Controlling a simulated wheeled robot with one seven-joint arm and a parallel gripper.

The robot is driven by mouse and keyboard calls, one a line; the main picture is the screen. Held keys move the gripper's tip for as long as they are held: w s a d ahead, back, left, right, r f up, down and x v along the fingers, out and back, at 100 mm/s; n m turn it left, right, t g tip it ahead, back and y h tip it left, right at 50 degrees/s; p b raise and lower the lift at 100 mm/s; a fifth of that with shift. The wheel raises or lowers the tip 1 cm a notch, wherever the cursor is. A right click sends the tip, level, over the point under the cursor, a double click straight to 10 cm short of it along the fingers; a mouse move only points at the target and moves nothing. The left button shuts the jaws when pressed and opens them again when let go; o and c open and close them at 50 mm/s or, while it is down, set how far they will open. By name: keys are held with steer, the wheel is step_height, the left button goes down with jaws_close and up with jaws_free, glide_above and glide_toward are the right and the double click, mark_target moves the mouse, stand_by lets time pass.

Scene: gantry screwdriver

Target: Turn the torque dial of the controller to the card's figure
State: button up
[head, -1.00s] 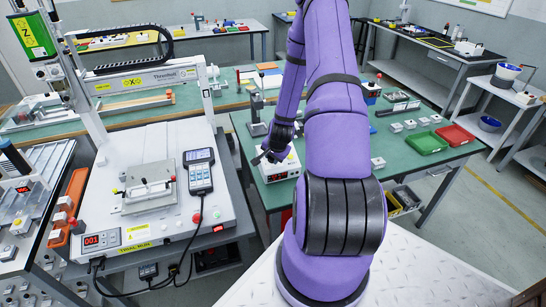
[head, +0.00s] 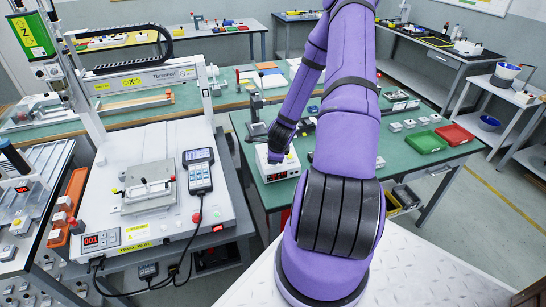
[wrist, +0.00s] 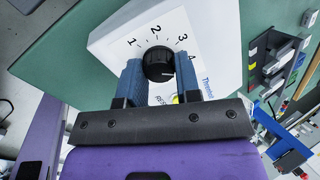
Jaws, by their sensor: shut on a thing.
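The controller (head: 284,172) is a white box with a red display, at the near left of the right-hand green table in the head view. In the wrist view its white top (wrist: 115,45) carries a round black torque dial (wrist: 158,60) with figures 1 to 4 around it. A pale mark on the dial points right, a little below the 4. My gripper (wrist: 160,68) has its two blue fingers on opposite sides of the dial, shut on it. In the head view my gripper (head: 277,154) hides the dial. I cannot make out the card or its figure.
A small yellow button (wrist: 176,99) lies close to the right finger. A dark stand (head: 255,112) rises behind the controller. Green (head: 427,143) and red (head: 455,136) trays lie farther right. A gantry bench (head: 150,225) stands left, across a gap.

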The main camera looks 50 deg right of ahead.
steer(key=m, duration=0.6)
steer(key=shift+m, duration=0.3)
stand_by(0.5)
steer(key=o, duration=0.9)
steer(key=shift+o, duration=0.2)
steer(key=v, duration=1)
steer(key=shift+s+a+r, duration=0.2)
steer(key=shift+r, duration=0.1)
steer(key=shift+w+r, duration=0.1)
